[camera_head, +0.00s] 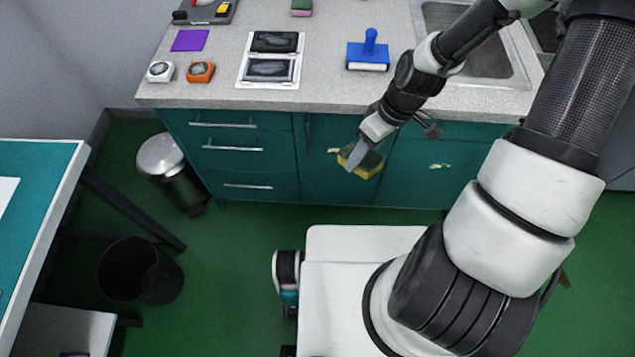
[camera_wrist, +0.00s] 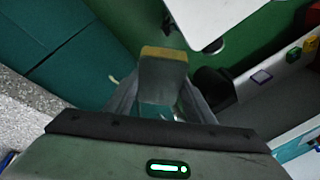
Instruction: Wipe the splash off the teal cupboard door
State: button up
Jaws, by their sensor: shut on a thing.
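My gripper (camera_head: 358,154) is shut on a sponge (camera_head: 367,168) with a dark green layer and a yellow layer, held low in front of the teal cupboard doors. The sponge also shows between my fingers in the wrist view (camera_wrist: 163,78). A pale yellowish splash (camera_head: 333,151) shows just left of the sponge on the middle teal door (camera_head: 318,180). Another small pale mark (camera_head: 440,166) is on the teal door to the right (camera_head: 415,185). I cannot tell whether the sponge touches the door; it hides part of the surface behind it.
The speckled countertop (camera_head: 215,80) above holds a blue stamp-like tool (camera_head: 369,52), a white framed panel (camera_head: 272,60) and small timers (camera_head: 200,71). A steel pedal bin (camera_head: 168,165) and a black wastebasket (camera_head: 140,270) stand left. Green floor before the cupboards is clear.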

notch_tip(320, 180, down, 16)
jog(key=d+n+g+h+b, duration=0.1)
jog(key=d+n+h+b, duration=0.1)
jog(key=n+h+b, duration=1.3)
jog(key=w+a+f+n+t+y, duration=0.4)
jog(key=a+f+n+t, duration=0.15)
jog(key=n+t, duration=0.3)
jog(key=w+a+f+n+t+y, duration=0.3)
jog(key=a+f+n+t, duration=0.2)
jog(key=a+n+t, duration=0.3)
jog(key=w+n+g+b, duration=0.1)
jog(key=w+b, duration=0.1)
jog(key=w, duration=0.4)
jog(key=shift+d, duration=0.4)
jog(key=shift+w+f, duration=0.1)
jog(key=shift+w, duration=0.85)
jog(key=shift+d, duration=0.1)
